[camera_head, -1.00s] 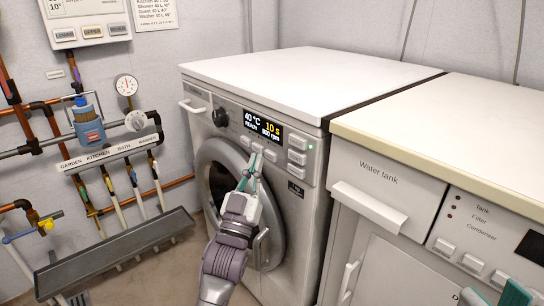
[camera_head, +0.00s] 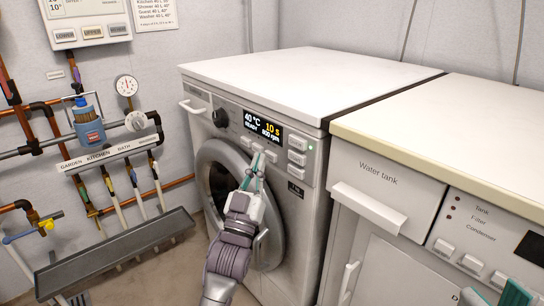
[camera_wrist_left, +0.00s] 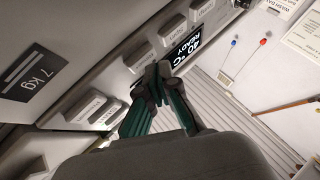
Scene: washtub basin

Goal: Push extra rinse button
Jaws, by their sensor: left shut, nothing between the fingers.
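The white washing machine (camera_head: 300,215) shows its control panel with a lit display (camera_head: 264,127). Small buttons (camera_head: 257,148) sit below the display, and larger buttons (camera_head: 297,142) stand in a column to its right. I cannot tell from the labels which is the extra rinse button. My left gripper (camera_head: 260,157) is shut and empty, with its teal fingertips just below the small buttons. In the left wrist view the fingertips (camera_wrist_left: 157,78) are close to a grey button (camera_wrist_left: 137,57); contact cannot be made out. My right gripper (camera_head: 495,296) is partly visible at the bottom right, its fingers apart.
A second machine with a water tank drawer (camera_head: 375,200) stands to the right. The round door (camera_head: 225,190) is below my left gripper. Pipes with valves and a long grey trough (camera_head: 120,255) are at the left wall.

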